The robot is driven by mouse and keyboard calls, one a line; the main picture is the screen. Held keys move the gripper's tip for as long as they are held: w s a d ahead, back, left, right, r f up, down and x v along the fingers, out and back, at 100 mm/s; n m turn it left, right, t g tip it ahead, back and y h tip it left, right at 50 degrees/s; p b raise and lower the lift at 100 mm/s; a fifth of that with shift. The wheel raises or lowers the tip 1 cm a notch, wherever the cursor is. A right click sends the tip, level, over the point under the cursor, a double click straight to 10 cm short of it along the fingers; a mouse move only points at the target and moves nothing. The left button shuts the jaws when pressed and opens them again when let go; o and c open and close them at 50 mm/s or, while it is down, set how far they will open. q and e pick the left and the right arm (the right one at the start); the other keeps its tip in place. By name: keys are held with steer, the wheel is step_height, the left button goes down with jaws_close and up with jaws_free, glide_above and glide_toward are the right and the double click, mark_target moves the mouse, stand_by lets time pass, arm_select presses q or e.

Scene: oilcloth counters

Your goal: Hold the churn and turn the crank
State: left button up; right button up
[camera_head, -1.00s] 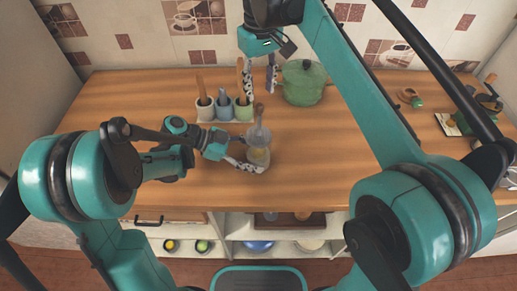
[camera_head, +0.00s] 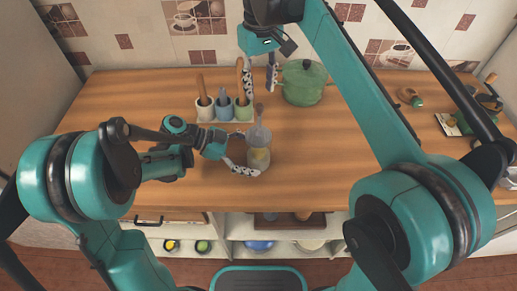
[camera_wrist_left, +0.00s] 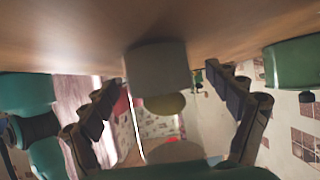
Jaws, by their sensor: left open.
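The churn (camera_head: 259,158) is a clear jar with something yellow inside, standing upright on the wooden counter. Its crank handle (camera_head: 259,109) sticks up at the top. My left gripper (camera_head: 247,162) is open at the churn's left side, low near the counter; one finger shows in front of the jar's base, the other is hidden. In the left wrist view, its two fingers are wide apart, with the pale churn (camera_wrist_left: 158,68) between them and clear of both. My right gripper (camera_head: 260,80) hangs above the counter behind the churn, its fingers apart and empty.
Several utensil holders (camera_head: 224,109) stand left behind the churn. A green pot (camera_head: 303,83) stands right behind it, close to my right gripper. Small items (camera_head: 452,123) lie at the far right. The counter right of the churn is free.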

arm_select(q)
steer(key=v, duration=1.1)
steer(key=shift+a+r, duration=0.15)
steer(key=shift+a, duration=0.2)
